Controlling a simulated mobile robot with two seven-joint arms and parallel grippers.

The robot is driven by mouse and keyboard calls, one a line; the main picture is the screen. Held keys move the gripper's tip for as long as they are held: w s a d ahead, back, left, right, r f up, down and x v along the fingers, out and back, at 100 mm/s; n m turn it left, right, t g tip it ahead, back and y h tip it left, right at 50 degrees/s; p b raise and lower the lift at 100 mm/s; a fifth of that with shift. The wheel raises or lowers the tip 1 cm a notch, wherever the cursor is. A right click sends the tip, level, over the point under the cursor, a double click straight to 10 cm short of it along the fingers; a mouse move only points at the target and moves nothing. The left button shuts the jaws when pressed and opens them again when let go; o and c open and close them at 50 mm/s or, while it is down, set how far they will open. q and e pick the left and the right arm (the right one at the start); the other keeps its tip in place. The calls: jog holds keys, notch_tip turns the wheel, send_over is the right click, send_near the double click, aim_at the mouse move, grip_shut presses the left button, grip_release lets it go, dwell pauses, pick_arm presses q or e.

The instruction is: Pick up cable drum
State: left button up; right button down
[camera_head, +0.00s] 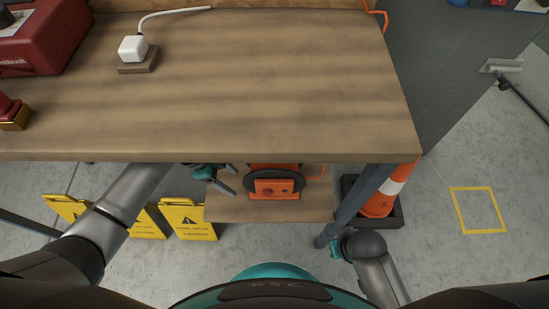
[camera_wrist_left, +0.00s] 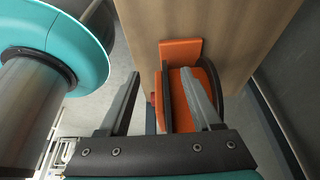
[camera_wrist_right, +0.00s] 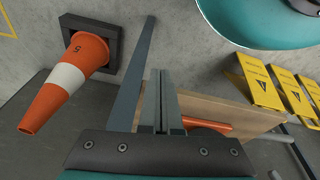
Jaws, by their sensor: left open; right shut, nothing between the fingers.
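The cable drum (camera_head: 275,187) is orange with a dark rim and stands on the lower shelf under the bench top. In the left wrist view the orange and black drum (camera_wrist_left: 183,97) is just ahead, partly behind the right-hand finger. My left gripper (camera_head: 228,183) is open just left of the drum; in its wrist view the fingers (camera_wrist_left: 160,95) are spread, with nothing clearly held. My right gripper (camera_head: 336,248) is low near the table leg, right of the shelf. In the right wrist view its fingers (camera_wrist_right: 161,100) are together and empty.
The bench top (camera_head: 250,80) overhangs the lower shelf (camera_head: 235,208). A blue-grey leg (camera_head: 350,205) and an orange-white cone (camera_head: 382,198) stand right of the shelf. Yellow folding signs (camera_head: 188,220) stand to the left. A white plug (camera_head: 133,48) and red case (camera_head: 45,40) are on top.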

aim_at(259, 179)
pick_arm(q)
jog(key=d+b, duration=0.1)
jog(key=d, duration=0.5)
jog(key=shift+s+d, duration=0.1)
jog(key=shift+d+b, duration=0.45)
jog(key=shift+d, duration=0.3)
jog(key=d, duration=0.1)
jog(key=d+b, duration=0.1)
jog(key=d, duration=0.2)
jog(key=shift+d+f+b, duration=0.25)
jog(key=shift+b, duration=0.1)
jog(key=shift+d+f+b, duration=0.1)
jog(key=shift+f+b, duration=0.2)
jog(key=shift+b, duration=0.05)
pick_arm(e)
jog(key=w+r+t, duration=0.1)
jog(key=w+r, duration=0.2)
jog(key=r, duration=0.5)
jog(key=shift+a+r+t, duration=0.25)
jog(key=shift+r+t, duration=0.05)
pick_arm(q)
jog(key=shift+c, duration=0.3)
grip_shut()
